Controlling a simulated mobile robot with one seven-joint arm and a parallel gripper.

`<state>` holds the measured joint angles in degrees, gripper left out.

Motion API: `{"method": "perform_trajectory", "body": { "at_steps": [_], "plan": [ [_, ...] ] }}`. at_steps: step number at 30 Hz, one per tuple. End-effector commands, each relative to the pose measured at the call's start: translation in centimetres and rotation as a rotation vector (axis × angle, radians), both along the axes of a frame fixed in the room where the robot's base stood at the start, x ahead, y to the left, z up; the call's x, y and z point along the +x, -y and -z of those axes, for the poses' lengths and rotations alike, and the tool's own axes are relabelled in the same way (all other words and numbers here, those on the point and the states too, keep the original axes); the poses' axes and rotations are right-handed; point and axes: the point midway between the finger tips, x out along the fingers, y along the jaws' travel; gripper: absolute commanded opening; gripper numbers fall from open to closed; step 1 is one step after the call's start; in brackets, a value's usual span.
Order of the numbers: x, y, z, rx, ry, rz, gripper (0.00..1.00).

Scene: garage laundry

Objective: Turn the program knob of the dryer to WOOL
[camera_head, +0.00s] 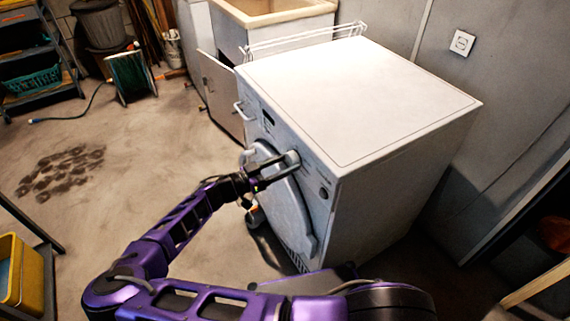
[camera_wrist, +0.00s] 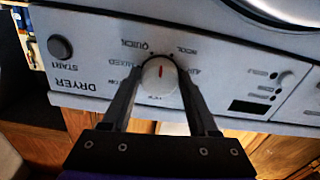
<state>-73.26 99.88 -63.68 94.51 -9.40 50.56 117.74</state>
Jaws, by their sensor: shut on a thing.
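The white dryer (camera_head: 357,97) stands in the middle of the head view, its front panel facing my arm. Its round pale program knob (camera_wrist: 160,82) is in the middle of the wrist view, where the panel appears upside down. The knob's red mark points up in the picture, between the QUICK label (camera_wrist: 133,45) and the WOOL label (camera_wrist: 187,49). My gripper (camera_wrist: 158,66) is shut on the knob, with one dark finger on each side. In the head view my gripper (camera_head: 279,167) reaches the panel and partly hides it.
A dark START button (camera_wrist: 60,47) and a dark display (camera_wrist: 249,107) flank the knob on the panel. A white wire rack (camera_head: 305,38) stands behind the dryer, beside a sink (camera_head: 275,14). A yellow bin (camera_head: 22,275) is at lower left. The floor left of the dryer is mostly clear.

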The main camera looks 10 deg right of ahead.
Motion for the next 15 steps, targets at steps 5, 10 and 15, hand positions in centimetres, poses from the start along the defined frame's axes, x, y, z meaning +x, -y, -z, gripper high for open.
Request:
{"method": "perform_trajectory", "body": {
  "at_steps": [5,10,15],
  "plan": [
    [0.13,-0.09,-0.03,0.045,0.145,-0.003,0.04],
    [0.19,-0.11,-0.03,0.084,0.261,-0.003,0.04],
    [0.24,-0.10,-0.06,0.111,0.345,-0.002,0.04]
  ]
}}
